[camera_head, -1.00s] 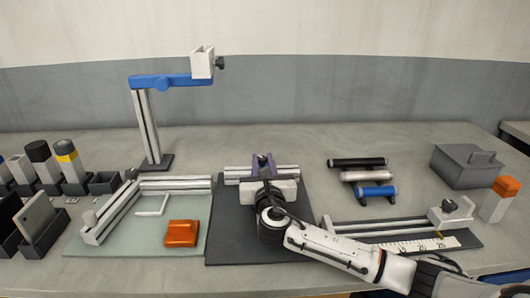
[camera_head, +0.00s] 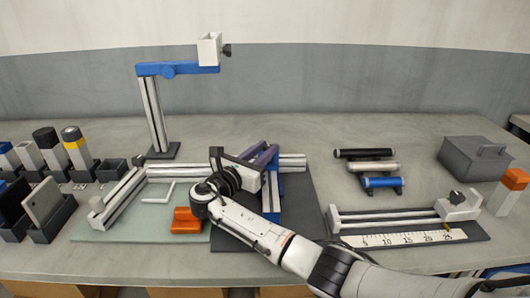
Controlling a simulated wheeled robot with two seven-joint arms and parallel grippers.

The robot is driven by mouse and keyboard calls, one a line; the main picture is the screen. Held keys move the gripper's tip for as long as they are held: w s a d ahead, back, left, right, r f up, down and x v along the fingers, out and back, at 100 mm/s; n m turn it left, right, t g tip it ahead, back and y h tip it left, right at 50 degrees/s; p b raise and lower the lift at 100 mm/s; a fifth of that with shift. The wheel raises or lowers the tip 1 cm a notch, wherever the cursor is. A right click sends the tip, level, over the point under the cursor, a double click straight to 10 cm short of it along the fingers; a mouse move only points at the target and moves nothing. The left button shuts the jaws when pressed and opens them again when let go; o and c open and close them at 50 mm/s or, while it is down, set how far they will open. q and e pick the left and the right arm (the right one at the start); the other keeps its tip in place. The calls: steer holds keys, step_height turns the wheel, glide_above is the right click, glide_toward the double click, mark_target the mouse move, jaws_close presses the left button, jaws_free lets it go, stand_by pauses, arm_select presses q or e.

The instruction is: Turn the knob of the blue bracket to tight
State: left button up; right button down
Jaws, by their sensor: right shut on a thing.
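A blue bracket (camera_head: 274,190) sits at the middle of the dark mat, beside a pale rail that runs toward me. A purple bracket (camera_head: 264,154) is just behind it, at the cross rail. My right gripper (camera_head: 264,178) lies sideways, pointing right, with its tips at the left side of the blue bracket. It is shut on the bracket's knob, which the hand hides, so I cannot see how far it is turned. My left gripper is not in view.
A stand with a blue arm (camera_head: 190,69) rises behind left. An orange block (camera_head: 186,220) lies close to my wrist. Several tubes (camera_head: 373,167) and a ruler fixture (camera_head: 405,239) are at right. The rear middle of the table is clear.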

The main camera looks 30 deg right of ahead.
steer(key=shift+d, duration=0.1)
stand_by(0.7)
steer(key=c, duration=1.5)
jaws_free()
steer(key=v, duration=1)
steer(key=shift+a, duration=0.25)
